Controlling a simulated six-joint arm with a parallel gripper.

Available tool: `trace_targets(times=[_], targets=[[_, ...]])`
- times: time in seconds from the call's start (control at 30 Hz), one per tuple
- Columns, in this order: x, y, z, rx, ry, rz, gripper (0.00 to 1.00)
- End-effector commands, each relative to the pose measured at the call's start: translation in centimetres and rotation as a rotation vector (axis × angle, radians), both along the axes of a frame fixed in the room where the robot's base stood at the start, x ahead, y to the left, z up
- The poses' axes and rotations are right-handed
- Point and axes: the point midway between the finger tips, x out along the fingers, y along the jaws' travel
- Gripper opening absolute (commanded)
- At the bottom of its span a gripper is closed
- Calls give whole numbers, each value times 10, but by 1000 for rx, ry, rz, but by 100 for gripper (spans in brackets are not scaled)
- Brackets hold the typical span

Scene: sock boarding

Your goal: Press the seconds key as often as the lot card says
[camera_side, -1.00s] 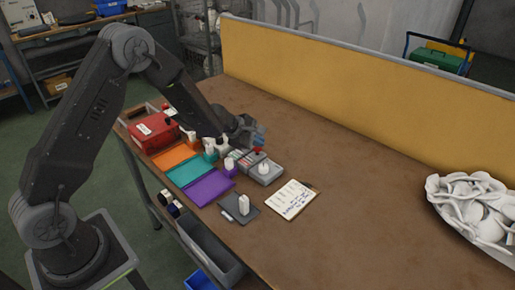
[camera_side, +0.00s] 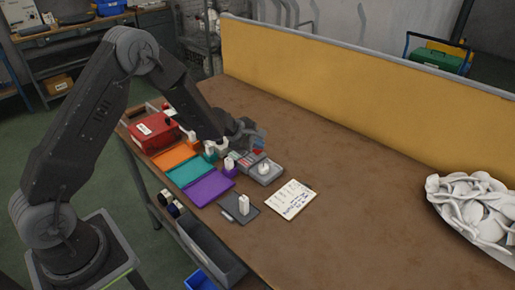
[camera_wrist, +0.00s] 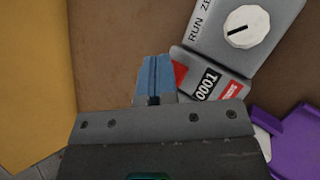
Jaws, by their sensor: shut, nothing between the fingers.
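A grey counter box (camera_side: 266,176) with a white knob (camera_side: 263,167) stands on the bench. In the wrist view its white knob (camera_wrist: 246,27) sits at the upper right, beside lettering that reads "RUN ZE" before being cut off.
Orange (camera_side: 174,155), teal (camera_side: 191,171) and purple (camera_side: 209,187) mats line the bench's left edge, with a red box (camera_side: 153,131) behind. A dark pad (camera_side: 239,209) with a white block is in front. A pile of white socks (camera_side: 475,205) lies right. Mid-bench is clear.

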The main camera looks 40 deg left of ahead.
Motion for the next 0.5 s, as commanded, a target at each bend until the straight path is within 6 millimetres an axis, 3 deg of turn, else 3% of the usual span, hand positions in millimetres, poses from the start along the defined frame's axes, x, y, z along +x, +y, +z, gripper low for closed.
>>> trace_targets(times=[0.5], targets=[[0, 0, 3, 1, 1, 0, 0]])
